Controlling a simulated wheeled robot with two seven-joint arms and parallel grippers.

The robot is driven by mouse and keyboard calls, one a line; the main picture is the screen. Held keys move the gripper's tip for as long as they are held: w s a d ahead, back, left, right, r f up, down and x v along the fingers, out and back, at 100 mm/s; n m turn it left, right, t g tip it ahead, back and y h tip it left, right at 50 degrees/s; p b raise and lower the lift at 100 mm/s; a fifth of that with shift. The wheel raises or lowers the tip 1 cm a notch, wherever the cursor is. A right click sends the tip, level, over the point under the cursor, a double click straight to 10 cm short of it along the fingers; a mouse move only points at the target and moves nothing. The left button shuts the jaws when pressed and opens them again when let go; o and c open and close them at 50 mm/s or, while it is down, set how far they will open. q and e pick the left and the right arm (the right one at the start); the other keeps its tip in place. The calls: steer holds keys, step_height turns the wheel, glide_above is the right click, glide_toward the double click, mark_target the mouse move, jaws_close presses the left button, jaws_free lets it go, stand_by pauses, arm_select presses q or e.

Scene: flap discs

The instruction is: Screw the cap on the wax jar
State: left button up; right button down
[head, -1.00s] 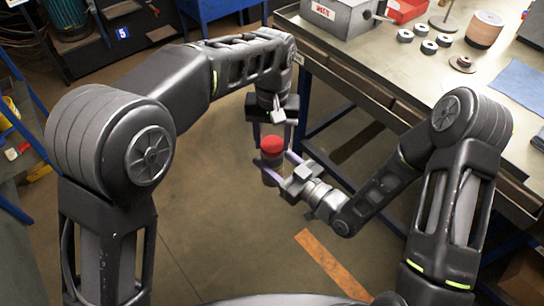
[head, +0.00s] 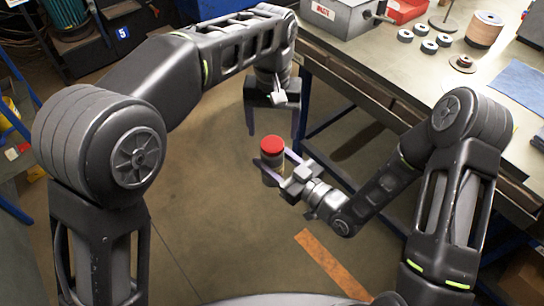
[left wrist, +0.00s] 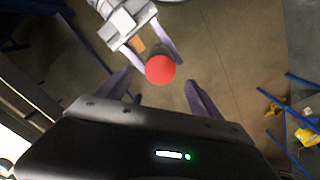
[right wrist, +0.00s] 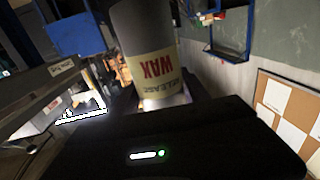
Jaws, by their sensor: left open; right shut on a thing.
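The wax jar (head: 271,172) is a dark grey cylinder, held upright in the air over the floor. My right gripper (head: 275,163) is shut on its side. In the right wrist view the jar (right wrist: 149,45) shows a cream label reading WAX. The red cap (head: 272,145) sits on top of the jar; whether it is fully tight I cannot tell. In the left wrist view the cap (left wrist: 160,69) is a red disc between and beyond the open fingers. My left gripper (head: 272,135) is open and empty, above the cap and apart from it.
A workbench (head: 420,75) stands at the right, with a grey metal box (head: 340,14), several small rings, a wooden cylinder (head: 486,29) and a blue cloth (head: 519,83). Open floor lies under the jar. An orange-brown strip (head: 332,264) lies on the floor.

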arm_select(q)
steer(key=shift+r, duration=1.6)
steer(key=w+a+f, duration=0.6)
steer(key=a+f, duration=0.3)
steer(key=s+a+f+n+h, duration=0.1)
steer(key=s+a+f+h, duration=0.15)
steer(key=f, duration=0.95)
steer(key=s+a+f+n, duration=0.1)
steer(key=s+f, duration=1.1)
steer(key=f, duration=0.2)
steer(key=s+f+n+h, duration=0.1)
steer(key=s+f, duration=0.3)
steer(key=s, duration=0.9)
steer(key=shift+s+d+n+t+h, duration=0.35)
steer(key=shift+s+n+t, duration=0.05)
